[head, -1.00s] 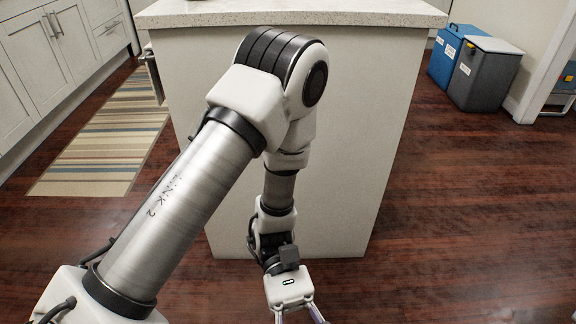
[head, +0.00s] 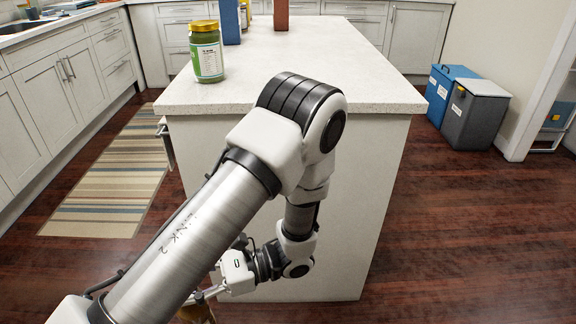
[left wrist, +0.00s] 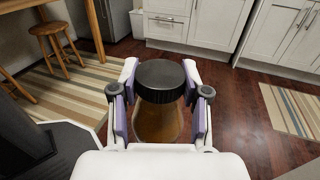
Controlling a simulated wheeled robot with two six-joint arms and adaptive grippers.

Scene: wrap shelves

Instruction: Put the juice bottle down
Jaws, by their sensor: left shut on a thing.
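The juice bottle, with a black lid (left wrist: 160,80) and an amber body (left wrist: 158,123), sits between the fingers of my left gripper (left wrist: 159,100) in the left wrist view. The gripper is shut on it near the top. In the head view my left gripper (head: 208,294) is low, in front of the island and well below its top. Only a bit of the amber bottle (head: 197,313) shows at the bottom edge there, partly hidden by my arm. My right gripper is not in view.
The island (head: 300,60) has a pale top. A green jar with a yellow lid (head: 207,52) stands near its left front corner, with a blue box (head: 230,20) and a red-brown box (head: 281,14) behind. The top's middle and right are clear. Bins (head: 474,112) stand right.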

